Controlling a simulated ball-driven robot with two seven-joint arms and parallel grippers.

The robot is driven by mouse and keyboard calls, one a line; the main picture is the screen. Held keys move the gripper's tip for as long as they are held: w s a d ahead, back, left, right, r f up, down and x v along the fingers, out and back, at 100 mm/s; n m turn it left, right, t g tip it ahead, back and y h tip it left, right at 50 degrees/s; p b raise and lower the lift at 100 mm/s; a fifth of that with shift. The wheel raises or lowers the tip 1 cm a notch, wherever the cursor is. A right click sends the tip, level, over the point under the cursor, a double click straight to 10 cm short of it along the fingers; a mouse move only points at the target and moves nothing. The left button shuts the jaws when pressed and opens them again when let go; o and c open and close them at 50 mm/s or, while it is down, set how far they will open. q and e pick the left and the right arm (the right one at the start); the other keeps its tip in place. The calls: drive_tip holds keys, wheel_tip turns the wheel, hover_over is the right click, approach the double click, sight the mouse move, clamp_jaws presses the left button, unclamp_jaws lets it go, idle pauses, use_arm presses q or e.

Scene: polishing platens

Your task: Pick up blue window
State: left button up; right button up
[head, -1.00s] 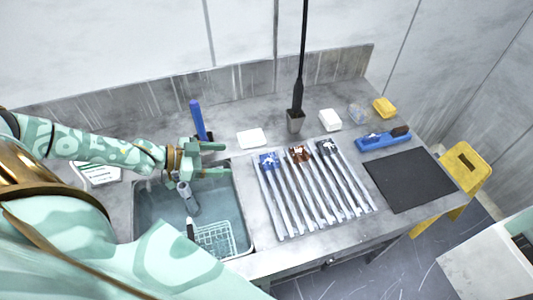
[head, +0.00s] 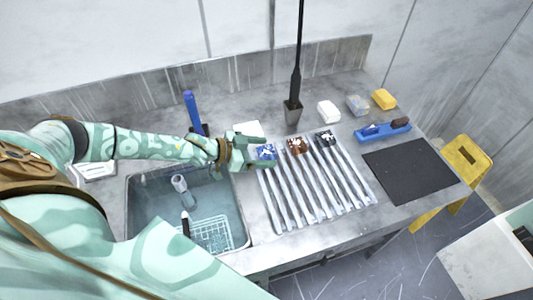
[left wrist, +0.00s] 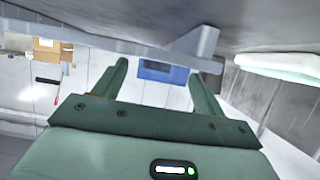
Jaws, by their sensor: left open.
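The blue window (head: 266,152) is a small blue piece with a white mark at the back end of the leftmost rails of the metal rack. My left gripper (head: 258,151) reaches in from the left, open, with its fingertips beside the blue window and partly covering it. In the left wrist view a blue panel (left wrist: 160,71) shows in the gap between the two green fingers (left wrist: 160,76). I cannot tell whether the fingers touch it. My right gripper is not in view.
A brown piece (head: 297,145) and a black piece (head: 326,138) sit on the neighbouring rails (head: 317,185). A sink (head: 150,208) lies to the left, under my arm. A dark upright pole (head: 294,100) stands behind the rack. A black mat (head: 408,170) lies right.

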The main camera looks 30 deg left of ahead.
use_arm(q)
drive_tip(key=c, duration=1.1)
drive_tip(key=shift+r, duration=0.1)
